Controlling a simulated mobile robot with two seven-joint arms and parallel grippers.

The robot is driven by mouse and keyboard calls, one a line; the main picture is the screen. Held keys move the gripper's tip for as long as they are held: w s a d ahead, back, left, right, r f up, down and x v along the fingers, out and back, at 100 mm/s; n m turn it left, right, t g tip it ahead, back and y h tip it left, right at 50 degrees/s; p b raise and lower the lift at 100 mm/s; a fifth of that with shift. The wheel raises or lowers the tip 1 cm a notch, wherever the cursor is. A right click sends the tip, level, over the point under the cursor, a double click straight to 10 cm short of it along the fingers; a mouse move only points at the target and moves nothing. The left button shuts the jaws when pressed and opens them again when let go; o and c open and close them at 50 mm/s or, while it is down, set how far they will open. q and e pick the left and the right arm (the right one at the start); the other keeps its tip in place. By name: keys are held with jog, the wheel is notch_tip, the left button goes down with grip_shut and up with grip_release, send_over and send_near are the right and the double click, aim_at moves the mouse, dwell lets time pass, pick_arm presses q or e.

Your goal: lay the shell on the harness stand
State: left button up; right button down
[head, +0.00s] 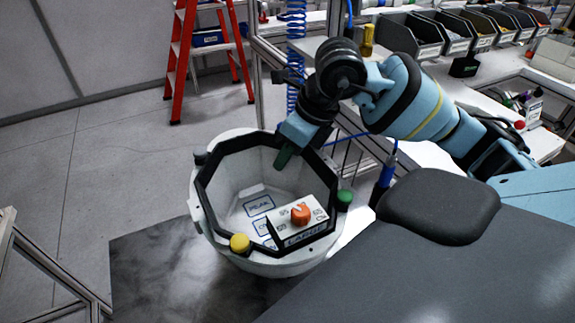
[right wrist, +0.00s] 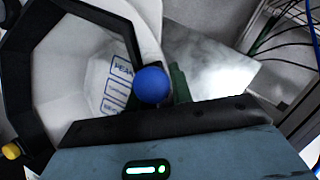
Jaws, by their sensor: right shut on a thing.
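The shell (head: 215,225) is a white bowl with a black angular rim, open side up, with printed labels such as PEAK inside. Yellow and green knobs sit at its edge. My right gripper (head: 285,157) is shut on its far rim; a green fingertip shows inside the bowl. In the right wrist view the shell (right wrist: 75,85) fills the left, and a blue knob (right wrist: 151,85) stands close to the gripper. A white block marked LARGE with an orange dial (head: 300,214) shows at the bowl's near right. I cannot make out a separate harness stand. My left gripper is out of view.
A mottled dark grey surface (head: 155,265) lies below and left of the shell. A red ladder (head: 180,60) stands at the back on open grey floor. A bench with grey bins (head: 410,38) is at the back right. A metal frame (head: 25,245) stands at lower left.

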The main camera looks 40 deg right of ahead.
aim_at(287, 168)
jog(key=shift+f, duration=1.7)
jog(key=shift+w+f, duration=0.1)
jog(key=shift+f, duration=0.1)
jog(key=c, duration=1.2)
grip_release()
jog(key=shift+c, duration=0.2)
jog(key=v, duration=1.2)
jog(key=shift+p, duration=0.3)
